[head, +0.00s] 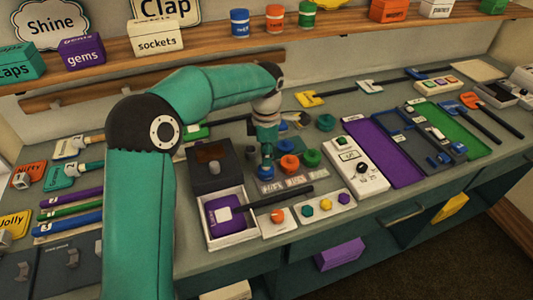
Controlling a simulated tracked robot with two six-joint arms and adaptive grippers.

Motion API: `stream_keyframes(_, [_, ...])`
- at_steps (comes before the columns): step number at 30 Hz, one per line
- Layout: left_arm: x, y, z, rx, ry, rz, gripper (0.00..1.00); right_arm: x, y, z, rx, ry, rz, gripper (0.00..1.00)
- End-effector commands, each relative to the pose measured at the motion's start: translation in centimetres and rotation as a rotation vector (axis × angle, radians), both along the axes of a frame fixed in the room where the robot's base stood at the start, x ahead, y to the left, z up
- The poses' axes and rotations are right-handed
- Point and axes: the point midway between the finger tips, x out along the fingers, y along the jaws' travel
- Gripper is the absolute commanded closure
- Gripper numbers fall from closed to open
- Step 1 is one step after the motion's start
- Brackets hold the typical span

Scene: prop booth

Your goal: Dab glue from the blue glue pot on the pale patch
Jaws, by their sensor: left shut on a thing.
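My left gripper (266,126) reaches down over the bench, shut on a small blue piece (266,151) that its fingers partly hide. This piece is directly above or at the blue glue pot (267,172), in line with the red pot (289,164) and the green pot (312,158). I cannot tell whether it is inside the pot or just above it. My right gripper is not in view.
Small labels lie in front of the pots. A dark box (205,183) stands behind the tray. A white device with a dial (355,165) and a purple tray (383,155) are to the right. A shelf (215,35) with boxes and jars runs along the back.

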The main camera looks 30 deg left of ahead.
Motion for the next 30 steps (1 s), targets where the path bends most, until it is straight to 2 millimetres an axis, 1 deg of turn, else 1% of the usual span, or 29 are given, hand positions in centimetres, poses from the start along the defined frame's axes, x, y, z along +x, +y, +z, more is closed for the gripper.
stream_keyframes(10, [0.0, 0.0, -0.04, 0.0, 0.0, 0.0, 1.0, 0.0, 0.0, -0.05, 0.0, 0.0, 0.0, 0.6])
stream_keyframes(30, [0.0, 0.0, -0.86, 0.0, 0.0, 0.0, 1.0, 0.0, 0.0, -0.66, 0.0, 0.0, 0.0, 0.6])
